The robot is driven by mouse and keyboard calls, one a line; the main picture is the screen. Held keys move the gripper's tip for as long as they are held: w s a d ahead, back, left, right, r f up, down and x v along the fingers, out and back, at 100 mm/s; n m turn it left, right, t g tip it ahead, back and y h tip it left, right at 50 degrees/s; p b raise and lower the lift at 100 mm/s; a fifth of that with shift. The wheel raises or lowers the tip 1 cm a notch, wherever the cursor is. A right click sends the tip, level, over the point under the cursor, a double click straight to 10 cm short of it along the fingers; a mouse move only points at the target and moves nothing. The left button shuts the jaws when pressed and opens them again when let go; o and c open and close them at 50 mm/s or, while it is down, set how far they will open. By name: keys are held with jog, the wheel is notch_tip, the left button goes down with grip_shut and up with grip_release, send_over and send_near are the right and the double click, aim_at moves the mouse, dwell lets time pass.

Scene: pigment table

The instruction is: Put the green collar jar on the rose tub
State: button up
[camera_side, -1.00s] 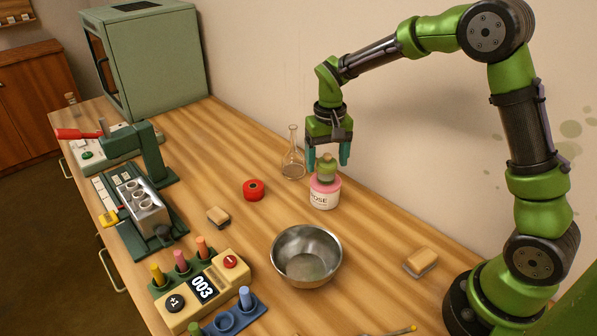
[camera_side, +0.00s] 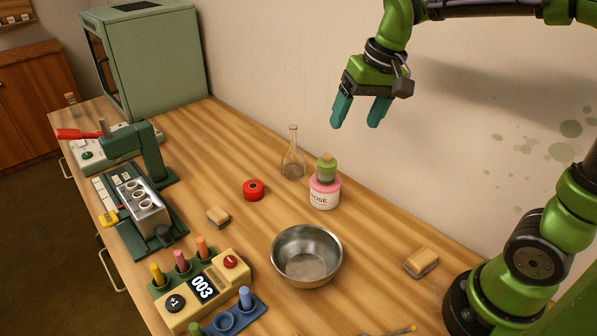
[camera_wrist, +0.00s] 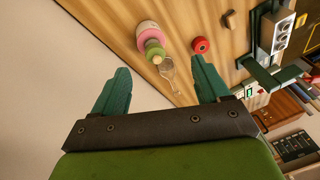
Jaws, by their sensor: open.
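The green collar jar (camera_side: 326,168) stands upright on top of the rose tub (camera_side: 324,193), a pink-topped tub with a white label, near the back wall side of the table. In the wrist view the green jar (camera_wrist: 153,47) and the pink tub (camera_wrist: 146,29) show stacked, past my fingertips. My gripper (camera_side: 356,126) is open and empty, above and to the right of the jar and apart from it. Its two teal fingers (camera_wrist: 160,80) also show spread in the wrist view.
A glass flask (camera_side: 293,162) stands just left behind the tub. A red round item (camera_side: 253,189) and a metal bowl (camera_side: 306,256) are nearby. A counter device (camera_side: 203,289), a green press (camera_side: 148,155) and a large green cabinet (camera_side: 150,55) stand further left.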

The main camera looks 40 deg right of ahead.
jog(key=s+a+f+t+y, duration=0.1)
jog(key=s+t, duration=0.3)
jog(key=s, duration=0.7)
jog(key=shift+s+a+f, duration=0.3)
jog(key=shift+a+f, duration=0.05)
jog(key=shift+a, duration=0.35)
